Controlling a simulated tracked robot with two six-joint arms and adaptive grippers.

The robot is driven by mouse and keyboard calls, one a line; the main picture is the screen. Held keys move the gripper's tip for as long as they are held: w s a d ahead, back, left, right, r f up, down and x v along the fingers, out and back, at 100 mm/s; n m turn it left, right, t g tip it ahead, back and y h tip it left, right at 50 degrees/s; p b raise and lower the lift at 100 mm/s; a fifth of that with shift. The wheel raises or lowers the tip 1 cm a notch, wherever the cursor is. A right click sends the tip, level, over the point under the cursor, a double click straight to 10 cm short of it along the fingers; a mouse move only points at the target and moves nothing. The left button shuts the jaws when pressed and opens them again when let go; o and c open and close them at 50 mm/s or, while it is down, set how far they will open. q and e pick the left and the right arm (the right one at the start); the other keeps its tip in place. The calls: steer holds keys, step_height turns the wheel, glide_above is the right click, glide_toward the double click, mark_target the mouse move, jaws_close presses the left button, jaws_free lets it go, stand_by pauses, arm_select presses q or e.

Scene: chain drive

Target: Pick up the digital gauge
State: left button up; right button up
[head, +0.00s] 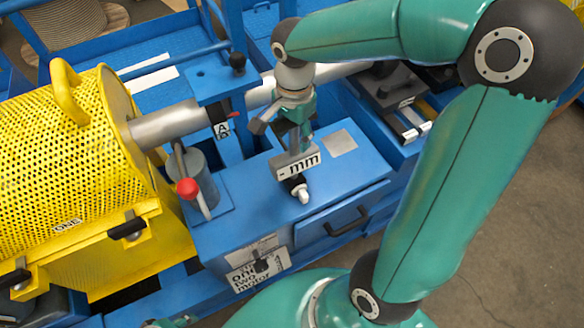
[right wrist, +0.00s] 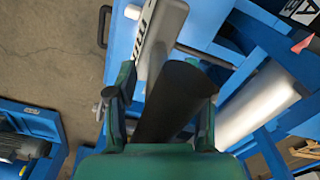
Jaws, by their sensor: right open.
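The digital gauge (head: 296,165) is a grey block marked "- mm" with a dark and white tip below it. It is over the blue cabinet top in the head view. My right gripper (head: 283,127) is just above it, pointing down. In the right wrist view the open fingers (right wrist: 163,88) stand on either side of a black cylinder, apparently the gauge's handle. The grey gauge body (right wrist: 163,38) shows beyond it. I cannot tell whether the fingers touch the handle. My left gripper is not clearly seen.
A yellow perforated guard (head: 65,125) stands at the left around a silver shaft (head: 170,125). A lever with a red knob (head: 187,188) is left of the gauge. The blue cabinet (head: 235,225) has a drawer with a black handle (head: 345,221).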

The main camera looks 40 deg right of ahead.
steer(key=shift+c, duration=0.2)
jaws_close()
steer(key=shift+w+r, duration=0.15)
steer(key=shift+r, duration=0.1)
